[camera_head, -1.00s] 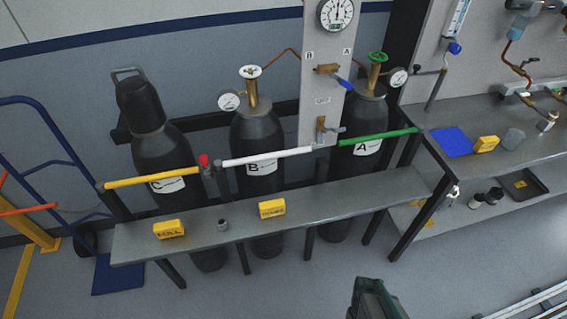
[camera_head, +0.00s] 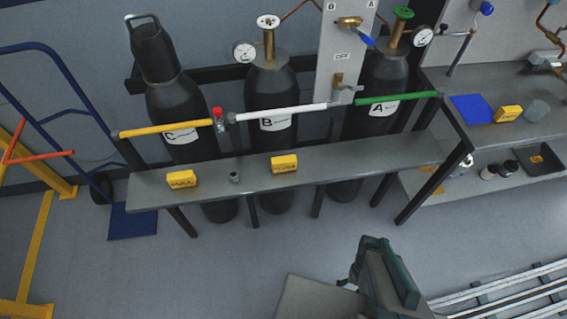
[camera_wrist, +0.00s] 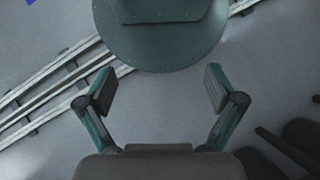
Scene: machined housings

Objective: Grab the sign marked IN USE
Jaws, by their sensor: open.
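Three yellow block signs are in the head view. One sign (camera_head: 182,180), whose lettering looks like FULL, stands at the left of the narrow grey shelf (camera_head: 385,159). A second sign (camera_head: 284,165) stands near the shelf's middle; its lettering is too small to read surely. A third sign (camera_head: 508,114) lies on the right bench beside a blue sheet, its marking unreadable. I cannot tell which one says IN USE. My gripper (camera_wrist: 158,87) is open and empty in the wrist view, over bare floor and away from all the signs.
Black gas cylinders C (camera_head: 172,105), B (camera_head: 266,97) and A (camera_head: 378,85) stand behind the shelf, with yellow, white and green bars (camera_head: 397,99) across them. A small grey fitting (camera_head: 234,177) sits between the two shelf signs. Floor rails (camera_head: 510,295) run at lower right.

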